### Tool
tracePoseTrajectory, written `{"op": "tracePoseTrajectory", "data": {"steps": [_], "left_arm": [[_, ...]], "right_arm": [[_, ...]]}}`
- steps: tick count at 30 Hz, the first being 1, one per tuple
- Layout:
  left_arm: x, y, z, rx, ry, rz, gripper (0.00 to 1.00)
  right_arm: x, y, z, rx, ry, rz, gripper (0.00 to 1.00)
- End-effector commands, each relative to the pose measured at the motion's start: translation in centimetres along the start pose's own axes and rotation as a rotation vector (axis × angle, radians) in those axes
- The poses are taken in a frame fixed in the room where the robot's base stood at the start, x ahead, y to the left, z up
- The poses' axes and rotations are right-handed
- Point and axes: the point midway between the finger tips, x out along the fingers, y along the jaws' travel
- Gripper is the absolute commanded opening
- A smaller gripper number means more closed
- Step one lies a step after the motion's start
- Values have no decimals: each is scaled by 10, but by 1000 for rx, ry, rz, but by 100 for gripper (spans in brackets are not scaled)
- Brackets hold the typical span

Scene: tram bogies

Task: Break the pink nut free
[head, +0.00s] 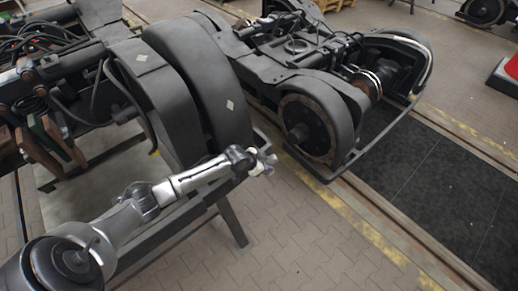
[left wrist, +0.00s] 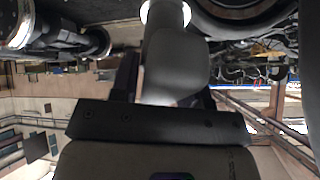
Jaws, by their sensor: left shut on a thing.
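No pink nut can be made out in either view. My left gripper (head: 264,161) is at the end of the arm from the lower left, in front of the large dark wheel covers (head: 215,85). In the left wrist view my left gripper (left wrist: 166,82) has its dark fingers shut on a smooth grey rounded thing (left wrist: 176,62) with a bright upper end. I cannot tell what this thing is, or whether it touches the bogie. My right gripper is in neither view.
A second bogie with an exposed wheel (head: 307,130) stands behind to the right. A dark stand leg (head: 232,220) is below my left gripper. Paved floor (head: 310,240) is clear at the front, and a dark floor panel (head: 430,180) lies at the right.

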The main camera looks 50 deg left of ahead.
Motion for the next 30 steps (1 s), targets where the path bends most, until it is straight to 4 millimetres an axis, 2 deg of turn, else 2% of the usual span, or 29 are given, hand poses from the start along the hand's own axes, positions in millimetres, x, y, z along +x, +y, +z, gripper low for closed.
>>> {"op": "tracePoseTrajectory", "data": {"steps": [6,9,18,30], "left_arm": [[2,42,-18,228,-70,256,5],[1,53,-25,340,-122,362,5],[2,54,-25,517,-245,510,5],[2,54,-23,530,-283,521,5]], "right_arm": [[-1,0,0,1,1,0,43],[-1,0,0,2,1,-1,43],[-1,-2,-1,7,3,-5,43],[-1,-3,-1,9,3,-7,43]]}}
